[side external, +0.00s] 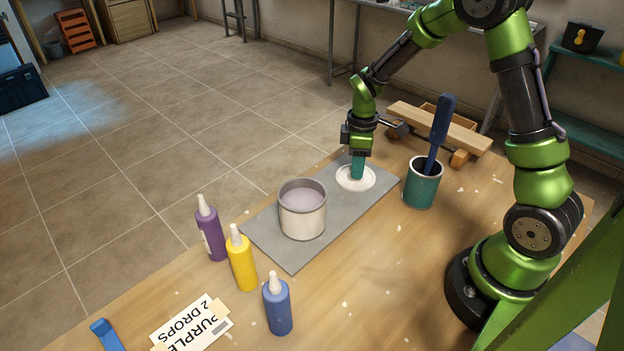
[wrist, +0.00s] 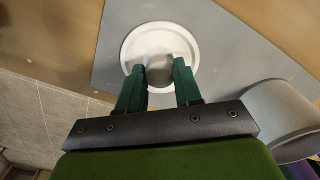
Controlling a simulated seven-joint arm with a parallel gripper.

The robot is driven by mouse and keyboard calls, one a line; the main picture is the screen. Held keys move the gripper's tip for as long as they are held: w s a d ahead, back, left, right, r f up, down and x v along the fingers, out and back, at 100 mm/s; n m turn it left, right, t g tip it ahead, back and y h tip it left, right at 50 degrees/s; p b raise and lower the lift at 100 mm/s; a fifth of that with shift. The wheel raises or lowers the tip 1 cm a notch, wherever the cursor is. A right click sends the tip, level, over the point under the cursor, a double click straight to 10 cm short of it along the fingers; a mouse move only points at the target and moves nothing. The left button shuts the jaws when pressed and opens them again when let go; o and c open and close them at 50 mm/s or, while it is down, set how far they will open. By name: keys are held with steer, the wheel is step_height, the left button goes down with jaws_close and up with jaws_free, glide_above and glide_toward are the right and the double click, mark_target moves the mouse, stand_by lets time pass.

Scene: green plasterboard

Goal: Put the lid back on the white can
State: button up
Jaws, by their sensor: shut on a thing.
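The white can (side external: 302,212) stands upright and open on the grey mat (side external: 292,258), with pale lilac paint inside. In the wrist view the can (wrist: 282,118) is at the right edge, partly cut off. The round white lid (side external: 344,183) lies at the mat's far end, apart from the can. In the wrist view the lid (wrist: 134,42) has a raised grey knob (wrist: 160,68) at its middle. My gripper (side external: 357,174) points down over the lid. Its green fingers (wrist: 160,72) are shut on the knob, one on each side. The lid appears to rest on the mat.
A green cup (side external: 420,186) with a blue-handled tool (side external: 440,130) stands right of the lid. Purple (side external: 211,232), yellow (side external: 241,262) and blue (side external: 278,306) bottles stand left and in front of the can. A paper label (side external: 195,325) lies at the front. The mat between lid and can is clear.

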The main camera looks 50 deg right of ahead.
step_height(320, 180, up, 9)
steer(key=a+r+n, duration=0.3)
steer(key=a+n, duration=0.1)
steer(key=a, duration=0.6)
steer(key=a+r+n, duration=0.3)
steer(key=a+r, duration=0.1)
steer(key=a, duration=0.5)
step_height(320, 180, down, 7)
steer(key=shift+s+r, duration=0.2)
steer(key=shift+s, duration=0.2)
steer(key=shift+f, duration=0.1)
stand_by(1.2)
steer(key=o, duration=1.6)
steer(key=shift+a, duration=0.1)
